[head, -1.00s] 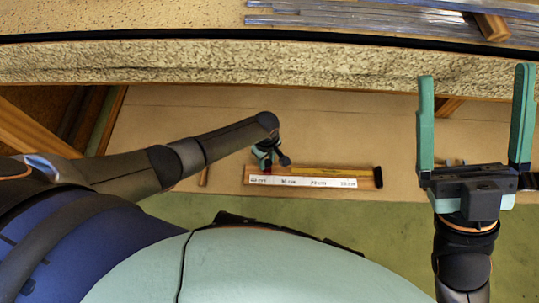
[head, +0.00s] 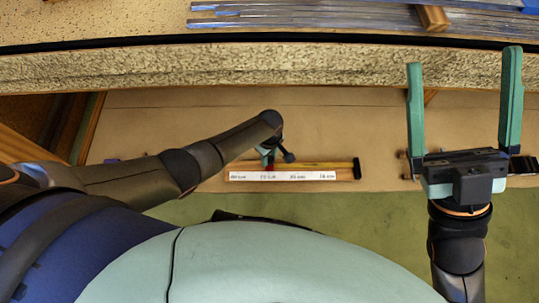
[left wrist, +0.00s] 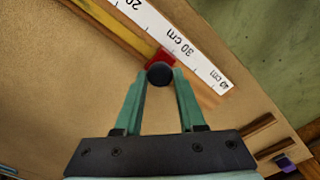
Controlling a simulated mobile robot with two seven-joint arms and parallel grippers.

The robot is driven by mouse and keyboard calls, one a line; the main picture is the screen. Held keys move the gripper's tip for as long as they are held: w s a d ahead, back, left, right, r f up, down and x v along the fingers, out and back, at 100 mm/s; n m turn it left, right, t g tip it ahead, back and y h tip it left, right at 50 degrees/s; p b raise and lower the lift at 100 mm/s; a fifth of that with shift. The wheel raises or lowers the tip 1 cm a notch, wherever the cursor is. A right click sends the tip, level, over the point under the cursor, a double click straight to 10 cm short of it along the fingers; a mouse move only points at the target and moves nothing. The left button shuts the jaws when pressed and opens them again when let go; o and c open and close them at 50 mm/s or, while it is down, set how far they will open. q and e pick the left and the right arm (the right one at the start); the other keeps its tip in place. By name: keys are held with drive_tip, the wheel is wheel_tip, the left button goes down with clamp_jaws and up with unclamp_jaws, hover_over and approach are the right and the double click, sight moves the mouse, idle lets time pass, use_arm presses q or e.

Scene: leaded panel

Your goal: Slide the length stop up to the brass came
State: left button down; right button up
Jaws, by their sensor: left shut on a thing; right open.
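The wooden gauge board (head: 345,174) lies on the lower brown surface, with a white centimetre scale (head: 282,176) along its front and a black end block (head: 357,168) at its right end. The yellow brass came (head: 318,165) lies along the board. The red length stop (left wrist: 164,57) is at the came's left end, near the 30 cm mark; they look touching or nearly so. My left gripper (head: 277,153) is shut on the stop's dark round knob (left wrist: 159,74), which partly hides the stop. My right gripper (head: 464,60) is open and empty, right of the board.
A bench with a pale textured front edge (head: 300,66) stands behind, carrying several grey metal strips (head: 320,15). Brown strips (left wrist: 262,135) lie beyond the scale's 40 cm end. Brown surface is clear behind the board.

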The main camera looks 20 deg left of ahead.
use_arm(q)
drive_tip(key=c, duration=0.5)
unclamp_jaws()
drive_tip(key=shift+d, duration=0.3)
drive_tip(key=shift+a, duration=0.25)
